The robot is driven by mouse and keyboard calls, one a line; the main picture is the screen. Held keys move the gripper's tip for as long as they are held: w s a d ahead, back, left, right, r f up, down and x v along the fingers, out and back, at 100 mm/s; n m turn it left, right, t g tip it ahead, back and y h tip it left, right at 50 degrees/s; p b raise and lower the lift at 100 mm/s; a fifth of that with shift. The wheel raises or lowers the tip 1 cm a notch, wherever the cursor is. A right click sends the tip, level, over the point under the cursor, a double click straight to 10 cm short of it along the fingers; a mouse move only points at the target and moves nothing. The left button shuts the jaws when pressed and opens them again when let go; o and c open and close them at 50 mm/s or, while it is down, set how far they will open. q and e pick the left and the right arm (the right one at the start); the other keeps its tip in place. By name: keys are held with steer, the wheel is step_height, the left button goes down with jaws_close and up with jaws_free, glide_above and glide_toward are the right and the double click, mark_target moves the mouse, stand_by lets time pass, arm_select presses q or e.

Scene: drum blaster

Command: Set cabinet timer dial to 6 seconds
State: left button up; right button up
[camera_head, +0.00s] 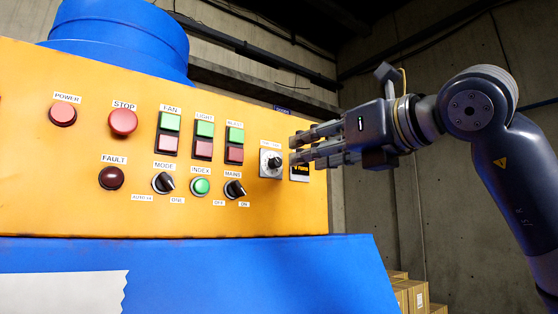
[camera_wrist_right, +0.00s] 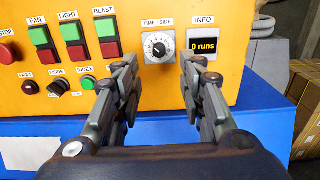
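The timer dial (camera_wrist_right: 159,47) is a black knob on a pale square plate with a round scale, labelled TIME / SIDE, on the yellow cabinet panel. The scale numbers are too small to read. My left gripper is not in view.
The info display (camera_wrist_right: 203,45) reads "0 runs" right of the dial. Green and red buttons (camera_wrist_right: 105,36) are left of it. The mode (camera_head: 163,183) and mains (camera_head: 234,189) knobs and index button (camera_head: 200,186) sit lower left. Cardboard boxes (camera_head: 411,294) stand below right.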

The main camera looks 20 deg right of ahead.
mark_target(278, 163)
steer(key=p+x, duration=0.1)
steer(key=x, duration=0.1)
steer(key=p+x, duration=0.1)
steer(key=x, duration=0.2)
steer(key=shift+a+r, duration=0.1)
steer(key=shift+r, duration=0.15)
steer(key=x, duration=0.1)
steer(key=p+x, duration=0.1)
steer(key=x, duration=0.2)
steer(key=shift+f+p, duration=0.3)
steer(key=shift+p, duration=0.05)
steer(key=shift+c, duration=1)
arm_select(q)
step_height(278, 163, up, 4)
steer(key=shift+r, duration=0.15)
arm_select(e)
jaws_close()
